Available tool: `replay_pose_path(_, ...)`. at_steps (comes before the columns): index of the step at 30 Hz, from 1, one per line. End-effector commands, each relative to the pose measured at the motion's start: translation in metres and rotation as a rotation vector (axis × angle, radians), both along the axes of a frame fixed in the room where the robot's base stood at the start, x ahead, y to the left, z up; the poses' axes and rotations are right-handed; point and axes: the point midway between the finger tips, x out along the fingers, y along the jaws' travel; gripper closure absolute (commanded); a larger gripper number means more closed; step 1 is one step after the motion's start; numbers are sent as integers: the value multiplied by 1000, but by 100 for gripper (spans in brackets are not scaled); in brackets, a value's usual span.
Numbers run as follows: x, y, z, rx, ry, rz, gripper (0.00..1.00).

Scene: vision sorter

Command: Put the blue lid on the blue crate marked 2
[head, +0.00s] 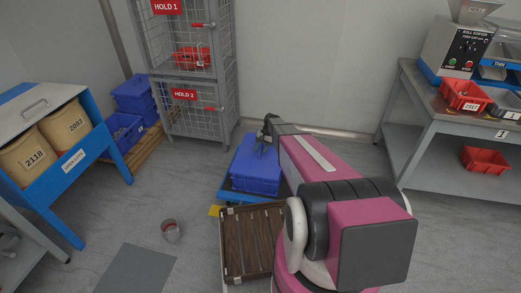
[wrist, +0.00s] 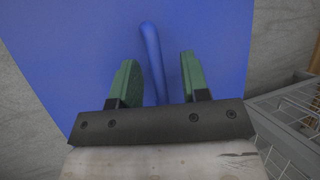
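A flat blue lid (wrist: 210,40) fills most of the wrist view, with a raised blue handle bar (wrist: 153,62) running along it. My gripper (wrist: 158,62) is open, with one green finger on each side of the bar and a gap to each. I cannot read a number 2 on this crate.
Several blue crates (head: 135,95) are stacked on a wooden pallet at the back left, beside a wire cage (head: 200,125). A brown slatted case (head: 250,240) lies in front of the blue crate. A bench (head: 455,130) is at right.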

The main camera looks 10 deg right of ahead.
Motion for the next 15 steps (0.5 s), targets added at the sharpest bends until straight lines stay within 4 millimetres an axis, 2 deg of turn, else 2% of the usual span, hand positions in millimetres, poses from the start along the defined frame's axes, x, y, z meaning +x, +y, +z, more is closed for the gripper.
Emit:
replay_pose_path(4, 1, -1, 1, 0, 0, 0, 58)
replay_pose_path(8, 4, -6, 12, 0, 0, 0, 58)
replay_pose_path(15, 17, -24, 50, -1, -2, -1, 58)
